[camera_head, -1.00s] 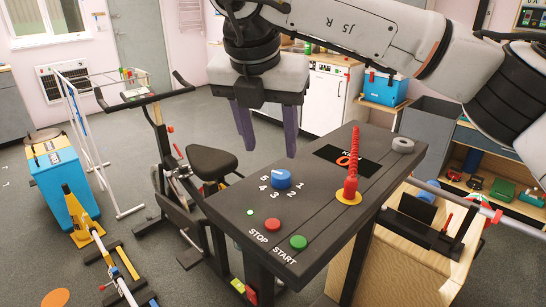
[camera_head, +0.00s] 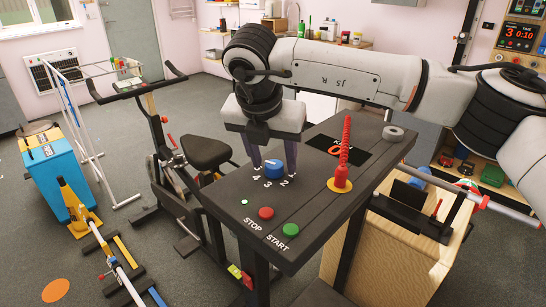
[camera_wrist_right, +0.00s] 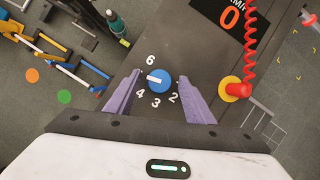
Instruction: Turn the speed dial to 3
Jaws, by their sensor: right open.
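The blue speed dial (camera_head: 273,169) sits on the dark console (camera_head: 318,196), with white numerals around it. In the right wrist view the dial (camera_wrist_right: 160,82) has a white mark pointing left; the numerals 6, 4, 3 and 2 show, and the left finger probably hides the one between 6 and 4. My right gripper (camera_head: 274,167) is open, pointing down, with its purple fingers on either side of the dial. In the right wrist view its fingertips (camera_wrist_right: 158,77) stand apart from the dial, with small gaps. My left gripper is not in view.
A red stop button (camera_head: 266,213) and a green start button (camera_head: 291,230) are in front of the dial. A red coiled cord (camera_head: 346,150) rises from a yellow base right of it. A grey ring (camera_head: 393,133) lies at the back right. An exercise bike (camera_head: 170,165) stands left.

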